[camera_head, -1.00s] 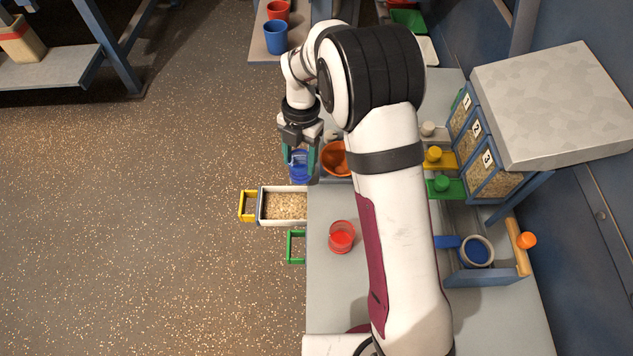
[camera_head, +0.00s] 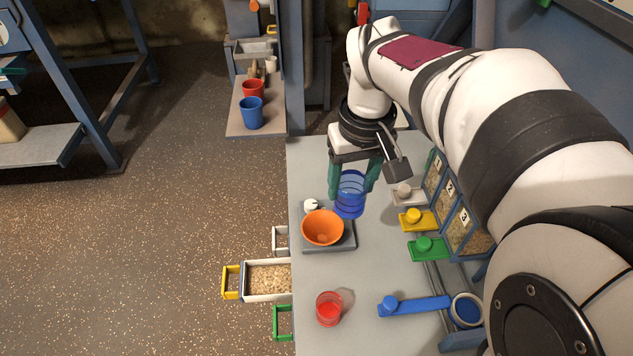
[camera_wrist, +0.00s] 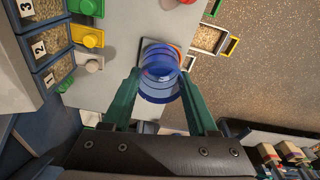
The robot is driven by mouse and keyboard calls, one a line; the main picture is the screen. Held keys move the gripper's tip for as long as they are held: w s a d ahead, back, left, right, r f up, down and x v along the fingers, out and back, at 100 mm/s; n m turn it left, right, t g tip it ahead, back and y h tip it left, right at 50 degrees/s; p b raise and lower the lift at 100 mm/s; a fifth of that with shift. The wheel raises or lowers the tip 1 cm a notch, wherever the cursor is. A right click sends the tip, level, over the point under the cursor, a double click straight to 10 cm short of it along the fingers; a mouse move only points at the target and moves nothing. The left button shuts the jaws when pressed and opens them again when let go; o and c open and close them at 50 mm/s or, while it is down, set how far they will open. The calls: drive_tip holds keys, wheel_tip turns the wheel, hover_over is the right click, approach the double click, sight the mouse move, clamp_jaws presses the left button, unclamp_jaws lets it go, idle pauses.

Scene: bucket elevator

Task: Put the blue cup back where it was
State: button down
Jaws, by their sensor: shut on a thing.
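My gripper (camera_head: 354,184) is shut on a clear blue cup (camera_head: 350,196) and holds it between its green fingers. In the head view the cup hangs over the far part of the grey table, behind and to the right of an orange bowl (camera_head: 323,228). In the wrist view the blue cup (camera_wrist: 158,75) sits between the fingers (camera_wrist: 160,90) and covers most of the bowl beyond it. I cannot tell exactly how high the cup is above the table. A clear red cup (camera_head: 329,309) stands on the near part of the table.
The bowl sits on a grey plate (camera_head: 342,246), with a small white object (camera_head: 311,206) behind it. An open drawer of grain (camera_head: 268,279) juts out left. Numbered grain bins (camera_head: 452,215) stand right, with yellow (camera_head: 415,219) and green (camera_head: 426,248) slides. The table centre (camera_head: 375,270) is clear.

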drive_tip(key=shift+s+d+r+m, duration=0.4)
drive_tip(key=shift+d+r+m, duration=0.1)
drive_tip(key=shift+m, duration=0.5)
drive_tip(key=f+n, duration=0.1)
drive_tip(key=n, duration=0.1)
drive_tip(key=d+f+n, duration=0.1)
drive_tip(key=n, duration=0.1)
drive_tip(key=shift+s+f, duration=0.1)
drive_tip(key=shift+s, duration=0.05)
drive_tip(key=s+d+f+n+g, duration=0.1)
drive_tip(key=s+d+f+n, duration=0.1)
drive_tip(key=f+n, duration=0.65)
drive_tip(key=s+d+f+n+g, duration=0.1)
drive_tip(key=s+d+f+n, duration=0.25)
drive_tip(key=n, duration=1.05)
drive_tip(key=shift+n+y, duration=0.35)
drive_tip(key=shift+y, duration=0.05)
drive_tip(key=shift+w+a+f, duration=0.9)
drive_tip(key=shift+a+f, duration=0.95)
drive_tip(key=shift+w+a+f, duration=0.95)
drive_tip(key=shift+a+f, duration=0.9)
drive_tip(key=shift+a, duration=0.05)
drive_tip(key=shift+w+a+f, duration=0.9)
drive_tip(key=shift+a+f, duration=0.95)
drive_tip(key=shift+c, duration=0.9)
unclamp_jaws()
drive_tip(key=shift+f, duration=0.15)
